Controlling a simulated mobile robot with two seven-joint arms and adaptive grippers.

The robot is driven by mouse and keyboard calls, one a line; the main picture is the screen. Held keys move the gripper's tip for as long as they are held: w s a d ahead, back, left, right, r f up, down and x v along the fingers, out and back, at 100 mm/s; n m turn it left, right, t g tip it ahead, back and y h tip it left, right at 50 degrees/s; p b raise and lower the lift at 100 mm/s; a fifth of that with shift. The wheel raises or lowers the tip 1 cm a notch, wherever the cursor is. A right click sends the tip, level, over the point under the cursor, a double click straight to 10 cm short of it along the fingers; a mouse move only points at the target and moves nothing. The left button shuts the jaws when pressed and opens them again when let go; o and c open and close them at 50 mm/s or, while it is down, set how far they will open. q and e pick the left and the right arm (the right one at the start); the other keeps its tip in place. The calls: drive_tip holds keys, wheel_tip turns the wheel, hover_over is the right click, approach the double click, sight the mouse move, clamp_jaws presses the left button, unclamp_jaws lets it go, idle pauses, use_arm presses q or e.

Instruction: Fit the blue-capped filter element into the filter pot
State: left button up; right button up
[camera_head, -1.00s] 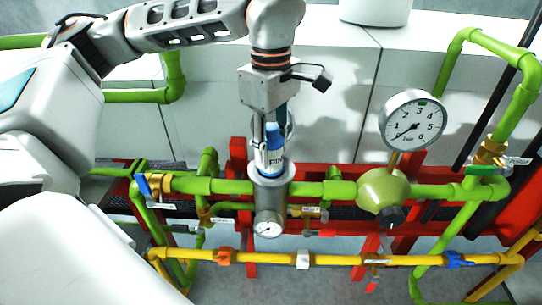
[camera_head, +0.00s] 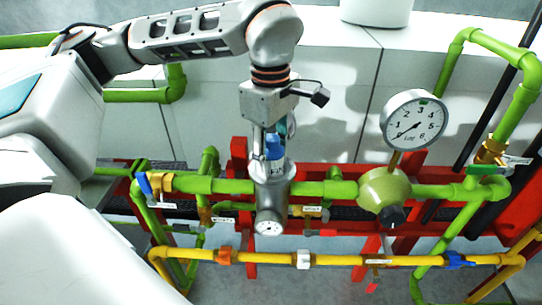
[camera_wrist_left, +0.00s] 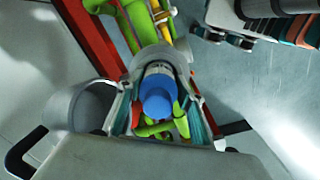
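The filter element has a blue cap (camera_head: 273,147) and a white labelled body. It stands upright, its lower part inside the mouth of the grey metal filter pot (camera_head: 270,194); the cap and upper body still show above the rim. My left gripper (camera_head: 268,155) comes down from above and is shut on the element, one finger on each side. In the left wrist view the blue cap (camera_wrist_left: 158,95) sits between the fingers, with the pot mouth around the body. How deep the element's hidden lower end sits cannot be seen. My right gripper is not in view.
A pressure gauge (camera_head: 413,120) stands right of the pot above a green pipe (camera_head: 330,188). A yellow pipe (camera_head: 340,260) with valves runs in front. Red frame bars (camera_head: 240,150) stand behind. A grey round cup-like part (camera_wrist_left: 92,106) lies close beside the gripper.

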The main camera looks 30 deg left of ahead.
use_arm(q)
drive_tip(key=shift+o, duration=0.9)
drive_tip(key=shift+s+f, duration=0.2)
drive_tip(key=shift+f, duration=0.4)
drive_tip(key=shift+w, duration=0.2)
drive_tip(key=shift+r, duration=0.2)
wheel_tip(320, 180, up, 13)
drive_tip(key=shift+r+p, duration=0.15)
drive_tip(key=shift+p, duration=0.45)
